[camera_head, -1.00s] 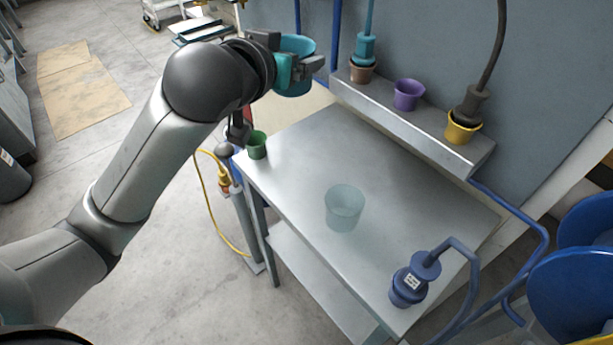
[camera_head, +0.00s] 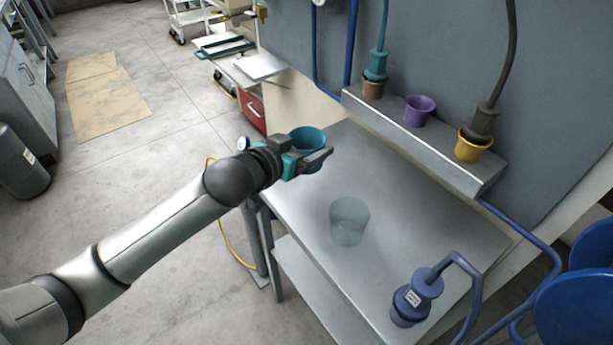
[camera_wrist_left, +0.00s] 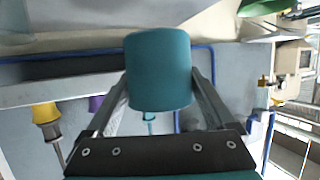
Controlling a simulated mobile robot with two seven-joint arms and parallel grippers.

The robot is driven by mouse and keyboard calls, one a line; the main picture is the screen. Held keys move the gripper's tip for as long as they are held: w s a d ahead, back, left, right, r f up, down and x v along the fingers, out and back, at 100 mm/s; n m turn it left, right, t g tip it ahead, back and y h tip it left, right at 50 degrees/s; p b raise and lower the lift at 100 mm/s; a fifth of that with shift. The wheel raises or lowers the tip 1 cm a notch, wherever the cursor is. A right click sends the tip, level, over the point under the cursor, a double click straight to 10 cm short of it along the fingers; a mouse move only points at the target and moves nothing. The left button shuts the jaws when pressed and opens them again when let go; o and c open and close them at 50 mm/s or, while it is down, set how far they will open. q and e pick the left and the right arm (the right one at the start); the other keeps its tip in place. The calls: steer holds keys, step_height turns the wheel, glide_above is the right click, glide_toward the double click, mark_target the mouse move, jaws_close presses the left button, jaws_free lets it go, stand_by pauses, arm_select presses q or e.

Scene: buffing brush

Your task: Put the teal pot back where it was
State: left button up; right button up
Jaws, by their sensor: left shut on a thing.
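The teal pot (camera_head: 309,138) is held by my left gripper (camera_head: 304,156) above the far left part of the metal table (camera_head: 420,225). The gripper is shut on the pot, with a finger on either side. In the left wrist view the teal pot (camera_wrist_left: 159,70) sits between the fingers and hides part of the background. A see-through, pale teal pot shape (camera_head: 349,221) stands on the middle of the table, to the right of and nearer than the held pot. My right gripper is not in view.
A wall shelf holds a brown pot (camera_head: 373,89), a purple pot (camera_head: 419,110) and a yellow pot (camera_head: 473,146). A blue plug-like device (camera_head: 411,303) stands at the table's near right. A green pot (camera_wrist_left: 258,7) shows in the left wrist view. Table space around the see-through shape is clear.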

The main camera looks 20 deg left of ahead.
arm_select(q)
step_height(320, 180, down, 3)
steer(key=shift+f+b, duration=0.1)
steer(key=shift+b, duration=0.2)
steer(key=shift+f+b, duration=0.6)
steer(key=shift+f, duration=1.4)
steer(key=shift+f, duration=0.1)
steer(key=o, duration=1.2)
steer(key=shift+c, duration=0.2)
steer(key=shift+s, duration=0.1)
steer(key=p+v, duration=0.2)
steer(key=v, duration=1)
